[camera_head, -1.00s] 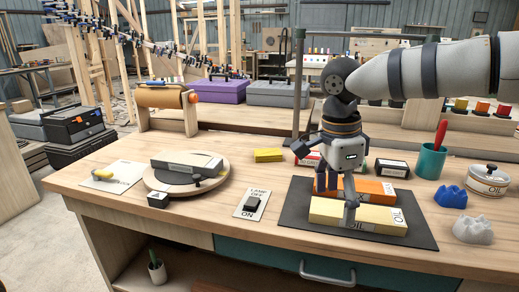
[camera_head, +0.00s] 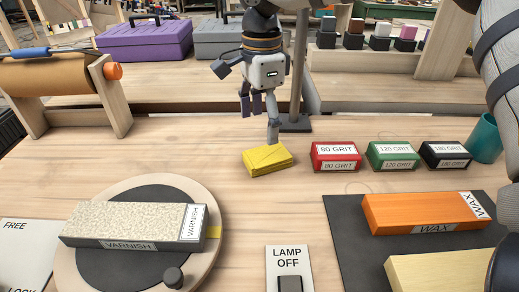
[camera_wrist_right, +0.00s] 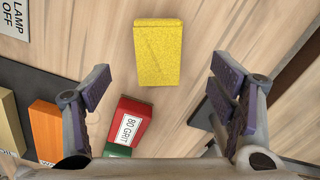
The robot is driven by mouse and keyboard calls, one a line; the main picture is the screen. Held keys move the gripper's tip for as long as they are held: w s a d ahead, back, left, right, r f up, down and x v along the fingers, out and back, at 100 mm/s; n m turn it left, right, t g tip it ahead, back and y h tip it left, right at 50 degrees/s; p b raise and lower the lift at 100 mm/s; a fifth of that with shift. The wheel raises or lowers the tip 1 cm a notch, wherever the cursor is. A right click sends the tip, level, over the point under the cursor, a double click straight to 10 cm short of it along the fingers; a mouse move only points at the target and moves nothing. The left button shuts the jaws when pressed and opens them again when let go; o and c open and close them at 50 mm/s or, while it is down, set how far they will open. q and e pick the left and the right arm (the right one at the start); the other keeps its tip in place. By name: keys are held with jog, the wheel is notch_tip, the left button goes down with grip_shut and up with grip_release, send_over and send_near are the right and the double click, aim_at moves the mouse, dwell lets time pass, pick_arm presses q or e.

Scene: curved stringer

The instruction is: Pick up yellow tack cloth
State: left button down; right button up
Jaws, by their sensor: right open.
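The yellow tack cloth (camera_head: 267,160) lies folded on the wooden bench, left of the red 80 grit block. My right gripper (camera_head: 259,120) is just behind and above it in the head view, fingers pointing down. In the right wrist view the cloth (camera_wrist_right: 158,52) lies ahead of the gap between the two spread fingers (camera_wrist_right: 160,88). The right gripper is open and empty, apart from the cloth. My left gripper is in neither view.
Red (camera_head: 336,156), green (camera_head: 392,156) and black (camera_head: 445,155) grit blocks stand right of the cloth. A turntable with a varnish block (camera_head: 135,222) is at front left. A dark mat (camera_head: 352,226) holds wax and oil blocks. A thin upright post (camera_head: 299,70) stands behind.

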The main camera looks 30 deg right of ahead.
aim_at(266, 155)
jog(key=f, duration=0.8)
jog(key=shift+s+d+f, duration=0.25)
jog(key=shift+d, duration=0.15)
jog(key=c, duration=1.4)
jog(key=shift+o, duration=0.2)
jog(key=shift+r, duration=0.1)
